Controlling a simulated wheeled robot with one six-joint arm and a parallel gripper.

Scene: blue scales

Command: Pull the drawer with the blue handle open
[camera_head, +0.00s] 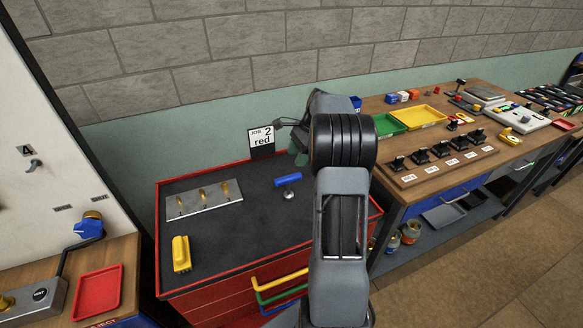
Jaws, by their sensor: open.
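The red cabinet (205,298) stands at the centre left with a dark top. Its front carries a yellow handle (281,276), a green handle (281,291) and, lowest, a blue handle (284,305). The blue handle is partly cut off behind my arm on its right. The drawers look shut. My arm rises in front of the cabinet's right side. My gripper (299,155) shows only in part beside my arm, above the cabinet top. It is open, empty and apart from the blue handle.
A wooden bench (452,176) stands right, another with a red tray (98,293) left. Open floor (480,265) lies front right.

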